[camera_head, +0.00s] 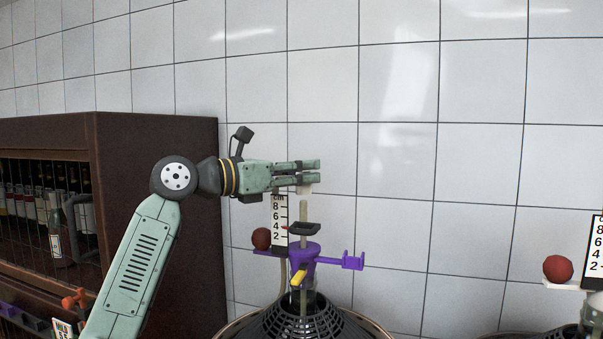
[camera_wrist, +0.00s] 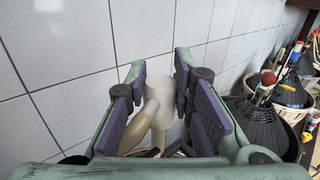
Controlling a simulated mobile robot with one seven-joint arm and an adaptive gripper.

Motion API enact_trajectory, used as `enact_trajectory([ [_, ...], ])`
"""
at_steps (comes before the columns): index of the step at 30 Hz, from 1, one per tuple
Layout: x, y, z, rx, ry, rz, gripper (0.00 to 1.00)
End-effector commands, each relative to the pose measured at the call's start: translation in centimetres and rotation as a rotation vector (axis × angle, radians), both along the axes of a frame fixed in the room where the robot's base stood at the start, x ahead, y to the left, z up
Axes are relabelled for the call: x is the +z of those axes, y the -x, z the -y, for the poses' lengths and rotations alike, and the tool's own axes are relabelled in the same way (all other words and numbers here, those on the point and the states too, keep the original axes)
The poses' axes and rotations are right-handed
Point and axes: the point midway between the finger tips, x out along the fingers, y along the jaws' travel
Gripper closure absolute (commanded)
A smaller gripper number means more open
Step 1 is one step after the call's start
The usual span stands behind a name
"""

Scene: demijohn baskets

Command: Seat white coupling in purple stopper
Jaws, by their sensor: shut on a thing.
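The purple stopper (camera_head: 302,256) sits upright atop a black basket (camera_head: 305,318) in the head view. A pale upright tube (camera_head: 304,211) rises above it, with a black flared piece (camera_head: 305,229) around it. My gripper (camera_head: 312,171) points right, above the tube, shut on the white coupling (camera_head: 304,189), whose lower part shows below the fingers. In the wrist view, the coupling (camera_wrist: 162,98) is between the purple finger pads, with a beige side branch (camera_wrist: 146,108) slanting at its left. I cannot tell whether the coupling touches the tube. The stopper is not clearly visible there.
A scale card (camera_head: 280,220) and red ball (camera_head: 261,238) stand left of the stopper; a purple bracket (camera_head: 350,261) juts right. A brown cabinet (camera_head: 160,135) is at left. Another red ball (camera_head: 557,268) is at right. The tiled wall (camera_head: 400,160) is behind.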

Motion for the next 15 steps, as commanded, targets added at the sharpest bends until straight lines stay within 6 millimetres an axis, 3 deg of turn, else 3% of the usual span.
enact_trajectory([
  [15, 2.9, 0.0, 0.0, 0.001, 0.001, 0.001, 1.00],
])
